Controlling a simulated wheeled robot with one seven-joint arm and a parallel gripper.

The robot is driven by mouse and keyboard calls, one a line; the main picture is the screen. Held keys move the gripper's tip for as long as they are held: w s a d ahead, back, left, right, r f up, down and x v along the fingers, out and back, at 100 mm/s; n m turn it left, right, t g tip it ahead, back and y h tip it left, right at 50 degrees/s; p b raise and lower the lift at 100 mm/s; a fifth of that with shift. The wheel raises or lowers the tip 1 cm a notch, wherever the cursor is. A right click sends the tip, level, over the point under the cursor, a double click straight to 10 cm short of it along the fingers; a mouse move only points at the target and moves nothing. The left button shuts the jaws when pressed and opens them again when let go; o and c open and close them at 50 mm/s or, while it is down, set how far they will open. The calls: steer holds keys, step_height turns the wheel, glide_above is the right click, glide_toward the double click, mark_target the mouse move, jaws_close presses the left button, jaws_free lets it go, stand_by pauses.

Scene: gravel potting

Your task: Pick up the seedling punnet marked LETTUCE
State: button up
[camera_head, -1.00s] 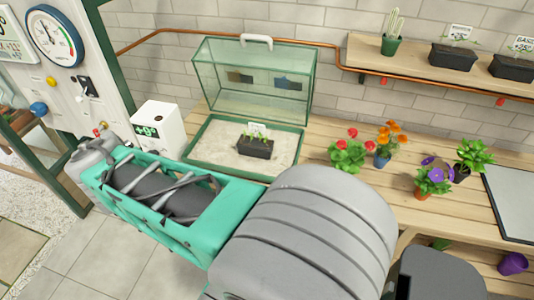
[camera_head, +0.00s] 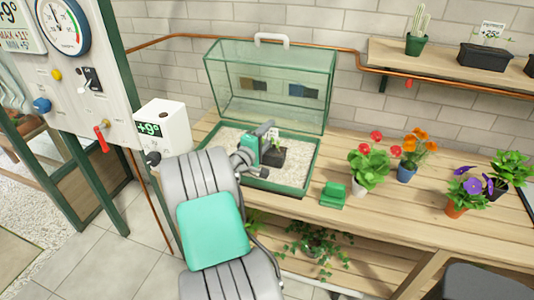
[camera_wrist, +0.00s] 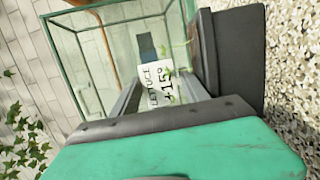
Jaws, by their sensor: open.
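The LETTUCE punnet (camera_head: 273,155) is a small dark box on the pale gravel of a green-rimmed tray (camera_head: 305,182). In the wrist view its dark side (camera_wrist: 233,60) shows at the right, over gravel. Its white card (camera_wrist: 158,82) reads LETTUCE +15°, and seedlings show beside it. My gripper (camera_head: 262,143) is open, close beside the punnet on its left in the head view, partly covering it. In the wrist view the card shows between my grey fingers (camera_wrist: 158,95). I cannot tell whether the fingers touch the punnet.
A clear glass case (camera_head: 270,90) stands behind the tray. A white box reading +9° (camera_head: 163,130) is at the left. Right of the tray are a small green object (camera_head: 334,195) and potted flowers (camera_head: 368,168). A shelf (camera_head: 450,65) with pots hangs above.

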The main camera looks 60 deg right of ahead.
steer(key=shift+c, duration=0.5)
jaws_close()
stand_by(0.3)
